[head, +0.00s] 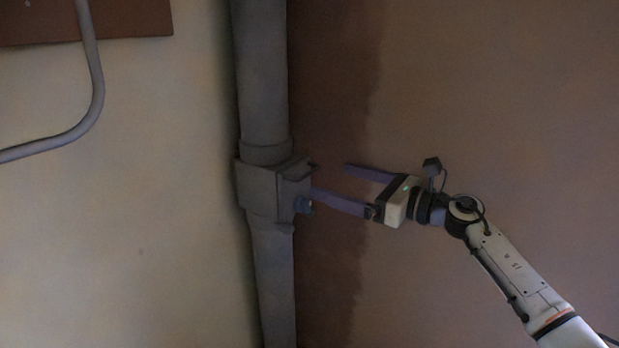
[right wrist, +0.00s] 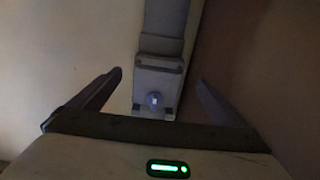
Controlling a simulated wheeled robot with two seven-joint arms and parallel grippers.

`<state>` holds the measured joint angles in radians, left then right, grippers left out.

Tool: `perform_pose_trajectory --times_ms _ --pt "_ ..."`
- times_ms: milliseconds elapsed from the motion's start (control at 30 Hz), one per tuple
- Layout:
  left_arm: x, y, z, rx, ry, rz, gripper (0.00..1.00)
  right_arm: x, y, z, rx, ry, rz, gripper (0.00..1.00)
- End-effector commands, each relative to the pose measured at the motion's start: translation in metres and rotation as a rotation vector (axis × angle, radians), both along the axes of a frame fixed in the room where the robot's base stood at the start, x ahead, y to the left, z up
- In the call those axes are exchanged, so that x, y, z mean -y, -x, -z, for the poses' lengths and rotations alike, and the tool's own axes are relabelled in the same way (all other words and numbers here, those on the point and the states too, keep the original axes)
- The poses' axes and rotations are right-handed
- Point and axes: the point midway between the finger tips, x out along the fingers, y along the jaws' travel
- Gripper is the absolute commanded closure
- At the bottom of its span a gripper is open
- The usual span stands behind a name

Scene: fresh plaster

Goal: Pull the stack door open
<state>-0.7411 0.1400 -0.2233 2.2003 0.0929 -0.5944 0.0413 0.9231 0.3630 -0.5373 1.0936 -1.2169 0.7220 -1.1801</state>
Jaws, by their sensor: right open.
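The stack is a grey vertical pipe (head: 262,75) in the corner, with a boxy section partway down. The stack door (head: 294,190) is on the right face of that box and looks closed. A small bluish knob (head: 304,206) sticks out from its lower part. In the right wrist view the door (right wrist: 159,79) faces me, with the round knob (right wrist: 154,99) near its lower middle. My right gripper (head: 330,178) is open and empty to the right of the door. Its fingers point at the box, with the knob between them in the wrist view, apart from it. My left gripper is out of view.
The brown right wall (head: 480,80) has a darker patch beside the stack. The space around my right gripper looks clear.

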Motion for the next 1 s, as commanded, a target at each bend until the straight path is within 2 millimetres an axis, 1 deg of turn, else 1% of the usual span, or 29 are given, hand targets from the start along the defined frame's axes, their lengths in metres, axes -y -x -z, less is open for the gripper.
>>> perform_pose_trajectory --times_ms 33,100,167,300,533,867,900,967,1000 --pt "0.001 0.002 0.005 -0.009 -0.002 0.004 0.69 -0.01 -0.006 0.0 0.0 -0.004 -0.002 0.04" --pt "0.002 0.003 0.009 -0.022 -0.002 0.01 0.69 -0.022 -0.014 0.0 0.001 -0.004 -0.002 0.04" --pt "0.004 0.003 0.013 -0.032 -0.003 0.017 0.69 -0.031 -0.021 0.0 -0.001 -0.006 -0.002 0.04" --pt "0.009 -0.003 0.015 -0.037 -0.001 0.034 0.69 -0.05 -0.033 0.0 -0.001 -0.006 -0.002 0.04" --pt "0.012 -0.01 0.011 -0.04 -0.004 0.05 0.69 -0.064 -0.044 0.0 -0.001 -0.004 -0.001 0.04" --pt "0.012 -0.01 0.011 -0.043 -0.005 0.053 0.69 -0.066 -0.046 0.0 -0.002 -0.004 0.0 0.04" --pt "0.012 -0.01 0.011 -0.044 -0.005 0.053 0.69 -0.066 -0.046 0.0 -0.002 -0.004 0.0 0.05" --pt "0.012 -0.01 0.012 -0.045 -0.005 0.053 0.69 -0.066 -0.046 0.0 -0.002 -0.004 0.0 0.16" --pt "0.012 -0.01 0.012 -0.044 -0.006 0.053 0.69 -0.066 -0.046 0.0 -0.002 -0.004 0.0 0.22"
